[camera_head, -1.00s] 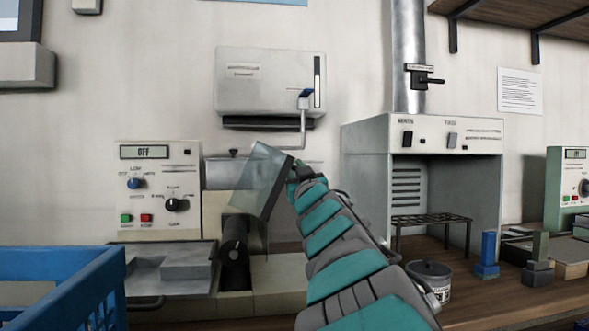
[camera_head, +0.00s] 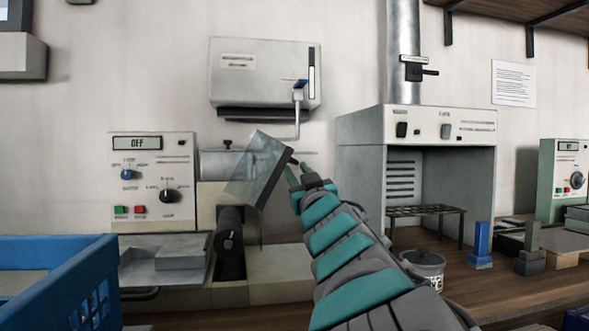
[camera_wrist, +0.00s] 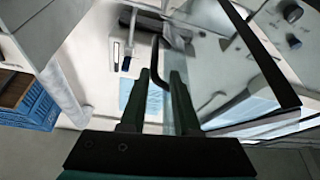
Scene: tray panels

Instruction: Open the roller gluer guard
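The roller gluer's guard (camera_head: 262,168) is a clear panel with a dark edge. It stands raised and tilted above the dark roller (camera_head: 231,243) in the head view. A short dark handle (camera_head: 293,160) sticks out from its right edge. My gripper (camera_head: 299,174) is just right of the guard, its two green fingers spread, with the handle close to their tips. In the wrist view my gripper (camera_wrist: 156,82) shows a clear gap between its fingers. A black bent bar (camera_wrist: 155,62) shows by the fingertips there; I cannot tell whether it touches them.
The gluer's control panel (camera_head: 152,180) reads OFF. A blue crate (camera_head: 60,285) is at the lower left. A grey wall box (camera_head: 265,75) with a lever hangs above. A fume hood (camera_head: 415,125), a lidded pot (camera_head: 425,265) and small blocks stand to the right.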

